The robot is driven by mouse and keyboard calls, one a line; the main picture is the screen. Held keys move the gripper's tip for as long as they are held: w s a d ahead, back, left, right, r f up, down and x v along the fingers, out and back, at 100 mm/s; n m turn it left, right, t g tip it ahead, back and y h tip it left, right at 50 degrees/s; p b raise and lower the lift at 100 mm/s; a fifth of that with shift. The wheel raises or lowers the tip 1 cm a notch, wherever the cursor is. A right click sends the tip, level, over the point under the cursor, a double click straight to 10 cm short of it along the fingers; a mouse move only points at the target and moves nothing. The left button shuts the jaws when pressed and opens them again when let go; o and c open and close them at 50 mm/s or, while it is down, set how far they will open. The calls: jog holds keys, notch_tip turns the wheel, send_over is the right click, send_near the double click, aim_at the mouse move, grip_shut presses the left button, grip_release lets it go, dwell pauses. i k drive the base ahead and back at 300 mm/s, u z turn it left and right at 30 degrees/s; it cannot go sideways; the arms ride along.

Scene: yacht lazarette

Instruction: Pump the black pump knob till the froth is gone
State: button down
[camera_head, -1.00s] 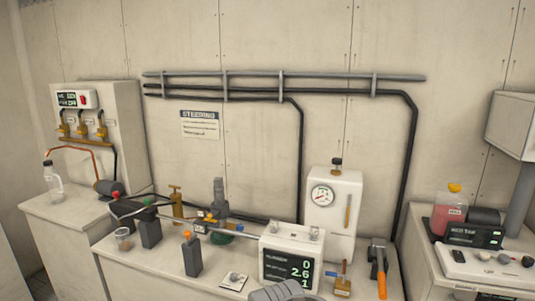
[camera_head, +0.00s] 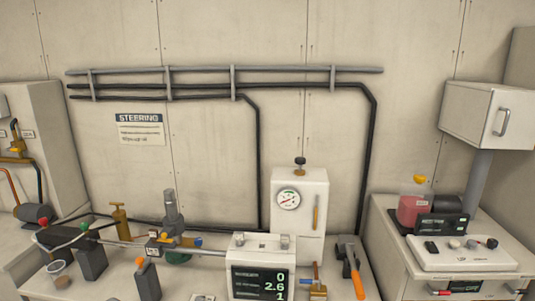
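A black knob (camera_head: 300,160) on a short stem tops the white reservoir unit (camera_head: 316,185) against the back wall, right of centre. It looks like the pump knob. The unit's front has a round dial gauge (camera_head: 288,199) and a narrow upright orange strip (camera_head: 316,211). No froth can be made out at this size. My gripper is not in view.
A white display box (camera_head: 249,249) reading 0, 2.6 and 1 stands before the unit. An orange-handled hammer (camera_head: 354,268) lies to its right. A steering ram (camera_head: 172,225) and a small cup (camera_head: 57,272) are left. A red-liquid bottle (camera_head: 412,208) stands on the right cabinet.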

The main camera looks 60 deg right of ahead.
aim_at(300, 162)
jog(key=z, duration=0.45)
jog(key=i, duration=0.9)
jog(key=z, duration=0.7)
